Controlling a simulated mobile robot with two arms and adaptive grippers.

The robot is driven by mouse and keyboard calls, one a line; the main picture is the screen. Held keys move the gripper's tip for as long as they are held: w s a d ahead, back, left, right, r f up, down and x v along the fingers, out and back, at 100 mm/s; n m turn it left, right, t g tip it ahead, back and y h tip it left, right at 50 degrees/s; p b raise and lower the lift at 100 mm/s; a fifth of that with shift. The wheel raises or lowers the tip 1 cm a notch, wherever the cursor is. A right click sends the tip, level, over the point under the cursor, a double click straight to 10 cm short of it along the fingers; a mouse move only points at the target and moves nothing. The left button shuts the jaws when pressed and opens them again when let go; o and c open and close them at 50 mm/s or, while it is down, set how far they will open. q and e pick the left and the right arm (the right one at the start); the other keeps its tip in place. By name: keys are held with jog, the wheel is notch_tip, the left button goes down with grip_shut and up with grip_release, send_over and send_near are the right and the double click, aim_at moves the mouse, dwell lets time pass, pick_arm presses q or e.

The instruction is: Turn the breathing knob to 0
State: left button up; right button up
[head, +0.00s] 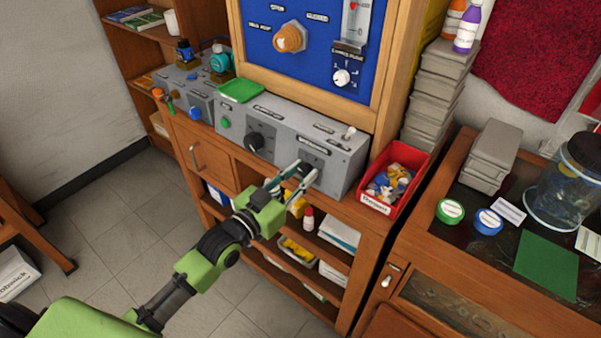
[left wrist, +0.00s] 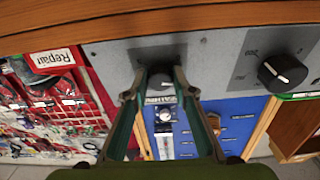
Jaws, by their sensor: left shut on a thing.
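My left gripper (head: 297,183) reaches the front of a grey control box (head: 335,158). Its two fingers are shut on the right-hand black knob (head: 305,170) of that box. In the left wrist view, the held knob (left wrist: 161,79) sits between the fingertips of my left gripper (left wrist: 160,95). The fingers hide its sides, and I cannot read its pointer setting. A second black knob (head: 256,141) is to its left on the same panel. It also shows at the right of the left wrist view (left wrist: 283,72), with a white pointer mark. The labels are too small to read. My right gripper is not in view.
A red bin (head: 420,159) stands right of the grey box. A blue panel (head: 310,65) rises behind. Open shelves lie below the box.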

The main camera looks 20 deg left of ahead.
pick_arm(q)
jog(key=n+p, duration=0.3)
jog(key=n+y+p, duration=0.1)
jog(key=n, duration=0.1)
jog(key=shift+r, duration=0.25)
jog(key=n+y+p, duration=0.1)
jog(key=n+p, duration=0.2)
jog(key=shift+d+n, duration=0.1)
jog(key=shift+n, duration=0.2)
jog(key=shift+f+n+y+p, duration=0.15)
jog(key=shift+n+y+p, duration=0.15)
jog(key=shift+n+p, duration=0.7)
jog(key=shift+n, duration=0.4)
jog(key=o, duration=1.1)
jog(key=shift+s, duration=0.2)
jog(key=v, duration=1.1)
jog(key=shift+s, duration=0.4)
